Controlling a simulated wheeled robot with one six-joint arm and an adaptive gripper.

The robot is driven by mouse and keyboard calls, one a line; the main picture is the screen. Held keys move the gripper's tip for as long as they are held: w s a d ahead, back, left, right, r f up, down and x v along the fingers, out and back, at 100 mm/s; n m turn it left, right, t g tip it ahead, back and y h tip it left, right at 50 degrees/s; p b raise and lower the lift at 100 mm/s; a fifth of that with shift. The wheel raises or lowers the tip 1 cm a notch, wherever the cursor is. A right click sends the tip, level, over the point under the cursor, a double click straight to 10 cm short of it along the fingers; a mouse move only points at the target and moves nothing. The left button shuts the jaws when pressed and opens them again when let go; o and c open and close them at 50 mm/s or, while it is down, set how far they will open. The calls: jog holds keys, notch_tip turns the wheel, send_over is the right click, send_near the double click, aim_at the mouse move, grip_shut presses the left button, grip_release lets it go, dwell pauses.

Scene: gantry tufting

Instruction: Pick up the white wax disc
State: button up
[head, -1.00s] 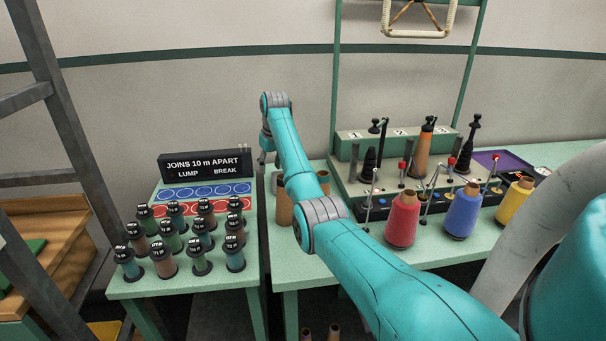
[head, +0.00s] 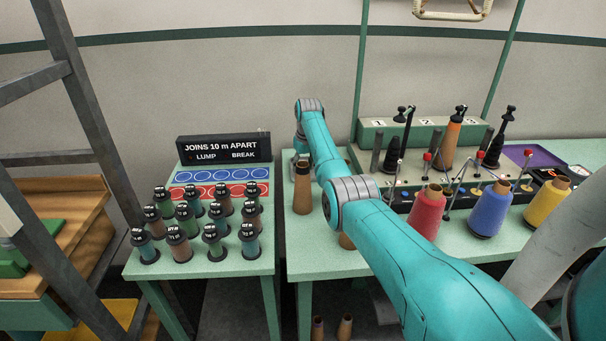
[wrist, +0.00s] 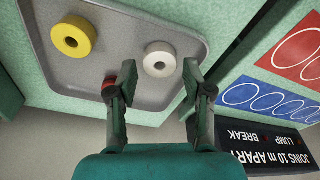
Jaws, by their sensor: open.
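The white wax disc (wrist: 160,59), a round puck with a dark centre hole, lies on a grey tray (wrist: 116,52) in the wrist view. My gripper (wrist: 160,82) is open and empty, its fingers apart. In that view the disc shows between and just beyond the fingertips, nearer the right one; the height gap is hard to tell. A yellow disc (wrist: 74,36) lies on the tray to the left. A red disc (wrist: 109,83) is partly hidden behind the left finger. In the head view the tray and discs cannot be made out behind my arm.
A brown cone (head: 302,188) stands near my gripper on the green table. Red (head: 428,212), blue (head: 490,210) and yellow (head: 547,203) thread cones stand to the right. The left table holds several labelled spools (head: 178,242) and a black sign (head: 223,148).

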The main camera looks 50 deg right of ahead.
jog(key=shift+w+f, duration=0.1)
jog(key=shift+f, duration=0.7)
jog(key=c, duration=0.6)
jog(key=shift+r, duration=0.15)
